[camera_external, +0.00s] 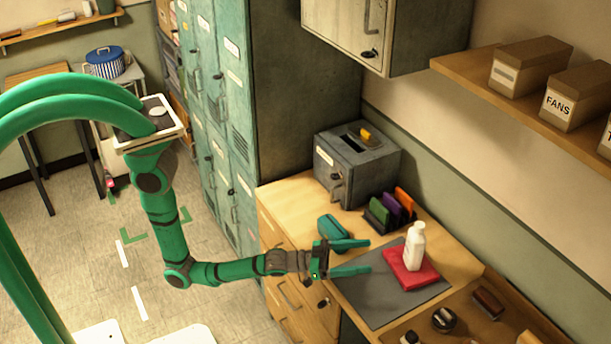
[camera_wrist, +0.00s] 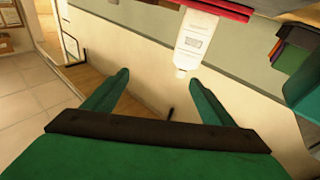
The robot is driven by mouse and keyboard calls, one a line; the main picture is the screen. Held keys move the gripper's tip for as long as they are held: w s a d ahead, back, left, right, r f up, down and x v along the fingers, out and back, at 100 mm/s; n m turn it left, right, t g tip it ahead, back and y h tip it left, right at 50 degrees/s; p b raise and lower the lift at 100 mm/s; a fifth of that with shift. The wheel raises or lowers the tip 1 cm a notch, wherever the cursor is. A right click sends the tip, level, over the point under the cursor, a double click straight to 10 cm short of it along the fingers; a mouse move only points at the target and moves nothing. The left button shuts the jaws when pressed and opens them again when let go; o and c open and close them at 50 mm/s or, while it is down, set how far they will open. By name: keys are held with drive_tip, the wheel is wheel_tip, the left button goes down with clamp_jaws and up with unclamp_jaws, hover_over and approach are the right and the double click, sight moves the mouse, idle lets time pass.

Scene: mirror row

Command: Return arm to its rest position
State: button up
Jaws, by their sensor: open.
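My gripper (camera_external: 352,257) is open, with its two green fingers spread apart and nothing between them. It is stretched out over the left edge of the wooden counter (camera_external: 293,190). The wrist view shows the open fingers (camera_wrist: 150,95) too. A white bottle (camera_external: 415,247) stands upright on a red folded cloth or pad (camera_external: 398,281), to the right of my fingertips and apart from them. The bottle also shows in the wrist view (camera_wrist: 195,40), with the red pad (camera_wrist: 220,8) at the top edge. The pad lies on a grey mat (camera_external: 375,305).
A grey metal box (camera_external: 350,165) with a slot stands at the counter's back. Green, purple and orange upright items (camera_external: 392,208) and a teal object (camera_external: 333,231) are near my gripper. Teal lockers (camera_external: 222,110) rise behind the arm. A wooden tray (camera_external: 470,318) is at front right.

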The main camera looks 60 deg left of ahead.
drive_tip(key=s+a+f, duration=0.1)
drive_tip(key=s+a, duration=0.1)
drive_tip(key=s+a+f, duration=0.1)
drive_tip(key=s+a, duration=0.1)
drive_tip(key=a, duration=0.1)
drive_tip(key=s+a, duration=0.2)
drive_tip(key=shift+a+f, duration=0.2)
drive_tip(key=shift+f, duration=0.2)
drive_tip(key=s+a+f+n+y, duration=0.2)
drive_tip(key=s+a+f+y, duration=0.15)
drive_tip(key=a, duration=0.55)
drive_tip(key=s+a+f+n+y, duration=0.1)
drive_tip(key=s+a+f+y, duration=0.1)
drive_tip(key=s+a+f, duration=0.5)
drive_tip(key=s+a+n+y, duration=0.1)
drive_tip(key=s+a+y, duration=0.1)
drive_tip(key=s+a, duration=0.4)
drive_tip(key=s+a+n+g+y, duration=0.1)
drive_tip(key=s+a+n+y, duration=0.1)
drive_tip(key=s+a, duration=0.4)
drive_tip(key=a+y, duration=0.1)
drive_tip(key=a, duration=0.3)
drive_tip(key=shift+a+f+y, duration=0.3)
drive_tip(key=shift+y, duration=0.05)
